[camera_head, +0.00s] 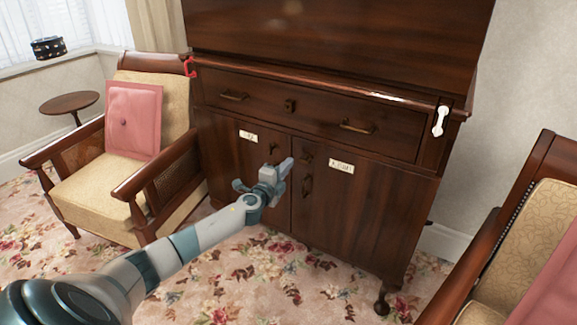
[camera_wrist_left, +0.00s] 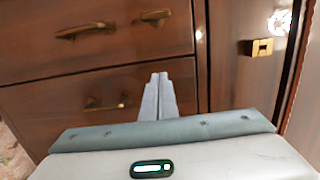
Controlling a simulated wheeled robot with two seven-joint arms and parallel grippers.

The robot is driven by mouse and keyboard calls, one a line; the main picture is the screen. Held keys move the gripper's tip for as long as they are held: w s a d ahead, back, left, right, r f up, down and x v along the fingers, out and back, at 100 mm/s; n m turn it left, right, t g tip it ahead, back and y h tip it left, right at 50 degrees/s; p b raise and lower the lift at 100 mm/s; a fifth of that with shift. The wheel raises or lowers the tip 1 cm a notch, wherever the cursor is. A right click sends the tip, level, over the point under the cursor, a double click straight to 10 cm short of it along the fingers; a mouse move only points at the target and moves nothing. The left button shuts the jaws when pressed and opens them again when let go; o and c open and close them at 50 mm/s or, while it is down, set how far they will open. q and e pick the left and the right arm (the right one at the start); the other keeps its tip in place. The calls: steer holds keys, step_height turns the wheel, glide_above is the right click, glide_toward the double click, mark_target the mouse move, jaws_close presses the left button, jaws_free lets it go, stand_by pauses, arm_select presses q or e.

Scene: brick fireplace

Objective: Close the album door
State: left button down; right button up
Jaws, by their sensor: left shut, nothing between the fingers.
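The dark wooden cabinet (camera_head: 360,215) has two lower doors, a left door (camera_head: 225,165) and a right door (camera_head: 355,210), each with a small white label. The labels are too blurred to read, so I cannot tell which is the album door. Both doors look about flush; a small gap cannot be ruled out. My left gripper (camera_head: 286,167) is shut and empty in front of the seam between the doors, hiding part of the left door. In the left wrist view its fingertips (camera_wrist_left: 159,79) are together before brown panels; contact cannot be told. My right gripper is out of view.
A wide drawer (camera_head: 310,112) sits above the doors. A red item (camera_head: 190,67) and a white item (camera_head: 439,121) are at the cabinet's upper corners. Armchairs stand left (camera_head: 90,185) and right (camera_head: 535,210). Flowered carpet (camera_head: 265,265) lies open before the cabinet.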

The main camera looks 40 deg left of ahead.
arm_select(q)
steer(key=s, duration=1)
steer(key=shift+d, duration=0.35)
stand_by(0.4)
